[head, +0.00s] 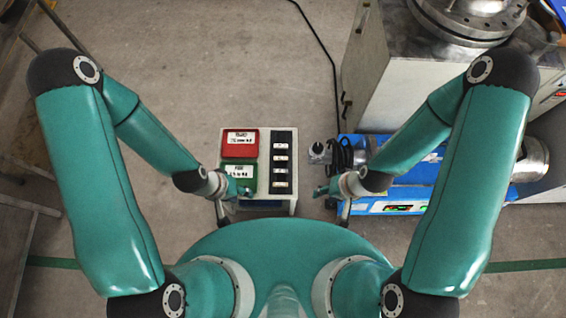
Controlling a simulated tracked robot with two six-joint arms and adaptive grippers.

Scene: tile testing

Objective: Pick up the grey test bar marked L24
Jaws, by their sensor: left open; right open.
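A black rack (281,136) stands on the right side of a small white table (228,133). Several small pieces with pale labels sit in a column in it; one is a labelled piece (281,158) near the middle. The labels are too small to read, so I cannot tell which is the grey test bar marked L24. My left gripper (233,203) is open and empty at the table's front left corner, beside the green tray. My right gripper (332,202) is open and empty, to the right of the table and apart from the rack.
A red tray (240,150) and a green tray (238,180) with white labels lie on the table's left half. Blue equipment (405,195) and a grey cabinet (395,85) stand at the right. A black cable (322,45) lies on the floor behind. The left floor is mostly clear.

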